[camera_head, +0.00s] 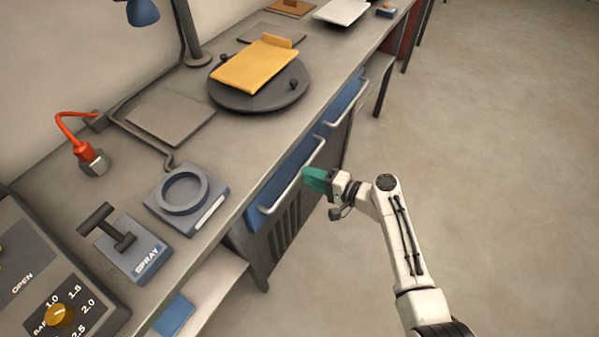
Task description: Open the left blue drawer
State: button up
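The left blue drawer (262,217) sits under the counter edge, above a dark slatted panel, and looks shut. Its pale bar handle (291,184) runs along the front. A second blue drawer (343,103) with a similar handle (350,106) lies farther along to the right. My gripper (313,178) has teal fingers and is just right of the left drawer's handle, near its far half. I cannot tell whether it touches the handle. The fingers overlap from this angle, so their opening is hidden.
The counter (235,135) holds a round dark plate (262,100) with a yellow item (255,65), a ring-topped block (187,197), a spray block (133,252) and a control box (45,275). A low shelf (212,285) is at front left. The floor (490,150) to the right is clear.

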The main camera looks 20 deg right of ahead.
jog(key=shift+x, duration=2.1)
grip_shut()
